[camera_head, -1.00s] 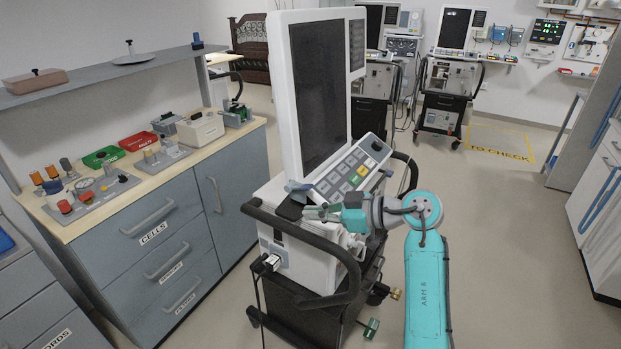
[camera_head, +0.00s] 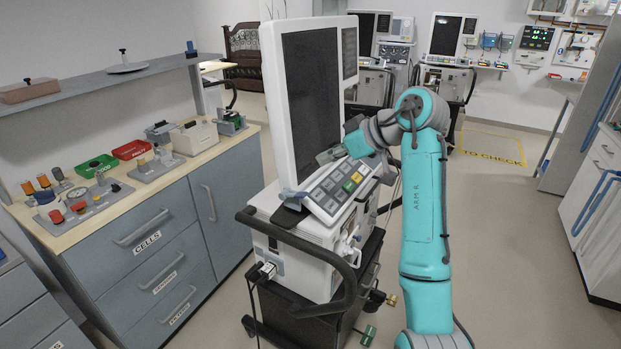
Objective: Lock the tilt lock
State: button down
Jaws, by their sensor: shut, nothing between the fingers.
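The ventilator's large white-framed screen (camera_head: 310,90) stands above a slanted keypad (camera_head: 340,188) on a white body. A small blue-grey lever (camera_head: 293,193) sits at the screen's lower left corner, above a black mount; it looks like the tilt lock, but its lock state cannot be told. My gripper (camera_head: 323,157) is shut and empty. It is in front of the lower part of the screen, above the keypad, up and right of the lever. Contact with the screen cannot be told.
A black handle rail (camera_head: 300,240) curves around the ventilator's front. A bench (camera_head: 130,190) with coloured trays and fittings stands left. Two more ventilators stand behind. Floor to the right (camera_head: 510,230) is clear.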

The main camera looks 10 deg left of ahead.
send_over(305, 194)
jog(key=a, duration=0.2)
jog(key=f, duration=0.6)
jog(key=shift+w+d, duration=0.2)
jog(key=shift+w, duration=0.2)
jog(key=shift+s+d+f, duration=0.1)
jog(key=shift+d+f, duration=0.2)
jog(key=shift+f, duration=0.25)
jog(key=shift+d+f, duration=0.25)
jog(key=shift+f, duration=0.3)
jog(key=shift+s+d+f, duration=0.2)
jog(key=shift+f, duration=0.5)
jog(key=shift+f, duration=0.1)
